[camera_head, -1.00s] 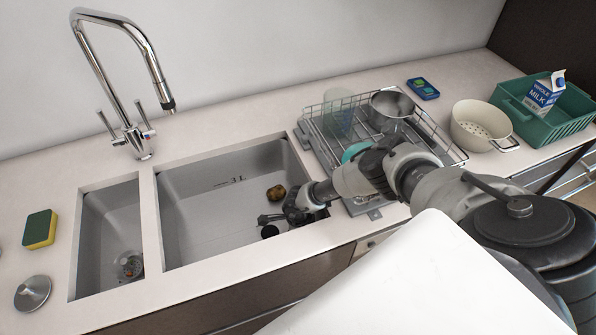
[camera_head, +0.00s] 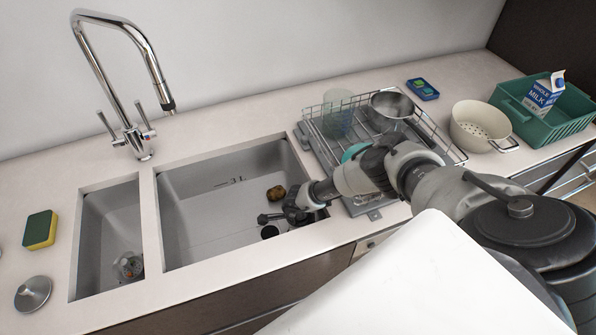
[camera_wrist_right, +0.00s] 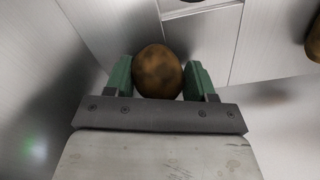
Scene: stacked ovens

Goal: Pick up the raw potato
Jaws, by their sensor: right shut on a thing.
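A brown, mottled potato (camera_wrist_right: 158,72) sits between the two green fingers of my right gripper (camera_wrist_right: 160,82) in the right wrist view, touched on both sides. The gripper is shut on it. In the head view my right gripper (camera_head: 288,212) is down in the right part of the large sink basin (camera_head: 205,215). A brown lump (camera_head: 275,192) shows on the basin floor just beyond it. The held potato cannot be told apart there, as the dark hand and wrist hide part of that area. My left gripper is not in view.
Another brown item (camera_wrist_right: 315,42) is at the right edge of the wrist view. The basin walls are close around the hand. A dish rack (camera_head: 335,110) stands right of the sink, with a colander (camera_head: 478,128) beyond. A tall faucet (camera_head: 137,140) stands behind.

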